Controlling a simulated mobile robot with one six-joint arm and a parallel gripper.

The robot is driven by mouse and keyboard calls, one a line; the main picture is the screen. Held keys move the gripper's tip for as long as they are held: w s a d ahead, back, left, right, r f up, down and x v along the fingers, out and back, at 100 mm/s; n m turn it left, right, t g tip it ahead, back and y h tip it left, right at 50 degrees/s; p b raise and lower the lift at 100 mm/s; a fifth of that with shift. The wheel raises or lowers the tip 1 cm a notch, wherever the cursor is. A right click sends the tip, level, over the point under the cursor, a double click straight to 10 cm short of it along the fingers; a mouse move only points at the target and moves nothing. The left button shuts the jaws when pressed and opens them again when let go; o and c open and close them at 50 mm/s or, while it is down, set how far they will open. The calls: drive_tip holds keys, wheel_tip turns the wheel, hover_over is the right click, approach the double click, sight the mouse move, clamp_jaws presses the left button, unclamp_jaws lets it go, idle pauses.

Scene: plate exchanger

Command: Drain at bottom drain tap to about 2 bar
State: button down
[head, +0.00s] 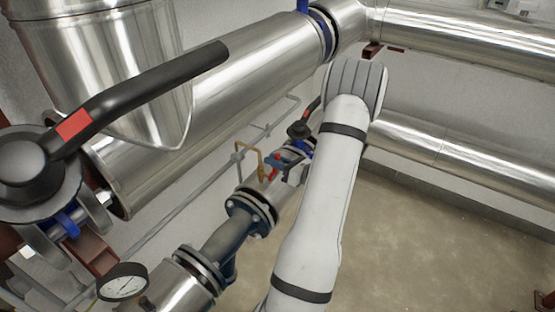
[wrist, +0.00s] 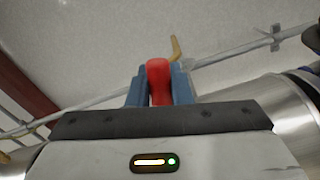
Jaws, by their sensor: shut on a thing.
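My gripper (wrist: 160,86) shows in the wrist view with its blue fingers shut on a red handle (wrist: 159,72), one finger on each side. A thin brass-coloured pipe (wrist: 176,48) rises behind the handle. In the head view, a small red part (head: 274,172) sits beside a bent brass pipe (head: 250,147) on the lower pipe run; it appears to be the same tap handle. My own arm covers much of that area, and the tap body is largely hidden. A round white pressure gauge (head: 122,283) stands at the lower left; its numbers are too small to read.
A large black lever (head: 130,95) with a red label reaches across the upper left. Shiny clad pipes (head: 235,85) run behind. A flanged dark pipe section (head: 228,240) lies left of my arm. Bare floor (head: 430,245) is open at the right.

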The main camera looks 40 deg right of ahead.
drive_tip(key=shift+a+f, duration=0.15)
drive_tip(key=c, duration=1.3)
unclamp_jaws()
drive_tip(key=shift+s, duration=0.1)
drive_tip(key=shift+d, duration=0.2)
drive_tip(key=shift+s, duration=0.1)
drive_tip(key=p+v, duration=0.1)
drive_tip(key=v, duration=0.6)
drive_tip(key=shift+s+p, duration=0.3)
